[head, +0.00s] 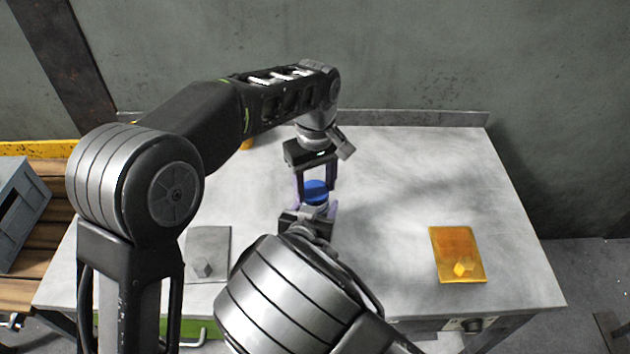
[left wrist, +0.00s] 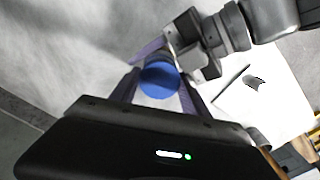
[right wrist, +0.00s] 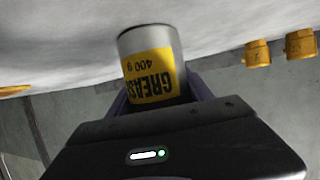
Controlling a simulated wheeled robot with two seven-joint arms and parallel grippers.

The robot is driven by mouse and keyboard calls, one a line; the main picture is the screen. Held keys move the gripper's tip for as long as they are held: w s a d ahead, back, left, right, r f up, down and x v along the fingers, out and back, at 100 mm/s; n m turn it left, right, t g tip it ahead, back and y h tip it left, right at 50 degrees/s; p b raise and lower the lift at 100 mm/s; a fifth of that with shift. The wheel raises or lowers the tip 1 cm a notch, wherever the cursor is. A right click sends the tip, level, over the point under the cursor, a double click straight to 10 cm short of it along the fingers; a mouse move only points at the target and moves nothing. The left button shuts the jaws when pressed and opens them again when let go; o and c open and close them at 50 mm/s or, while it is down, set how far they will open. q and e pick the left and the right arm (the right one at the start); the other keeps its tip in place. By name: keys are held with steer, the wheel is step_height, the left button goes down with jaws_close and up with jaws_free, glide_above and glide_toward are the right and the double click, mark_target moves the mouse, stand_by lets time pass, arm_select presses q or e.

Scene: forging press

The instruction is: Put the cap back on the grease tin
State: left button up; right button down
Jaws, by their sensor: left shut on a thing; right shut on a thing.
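The blue cap (head: 316,187) is between the fingers of my left gripper (head: 317,184), which reaches down from above and is shut on it. The cap also shows as a blue disc in the left wrist view (left wrist: 160,78). The grease tin (right wrist: 150,62) is silver with a yellow label and appears inverted in the right wrist view. My right gripper (head: 318,211) is shut on the tin, just below the left gripper. The cap lines up closely with the tin, but I cannot tell whether it is seated. The tin's cap end is hidden in the right wrist view.
An orange plate with a small yellow block (head: 463,268) lies at the table's right. A grey plate with a grey block (head: 203,268) lies at the left. Yellow cylindrical pieces (right wrist: 257,52) stand toward the back. The table's right middle (head: 410,185) is clear.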

arm_select(q)
steer(key=shift+f, duration=0.45)
steer(key=shift+f, duration=0.55)
stand_by(0.7)
steer(key=m, duration=0.8)
steer(key=shift+a+m, duration=0.1)
steer(key=shift+m, duration=0.3)
steer(key=m, duration=0.2)
steer(key=shift+m, duration=0.3)
steer(key=m, duration=0.5)
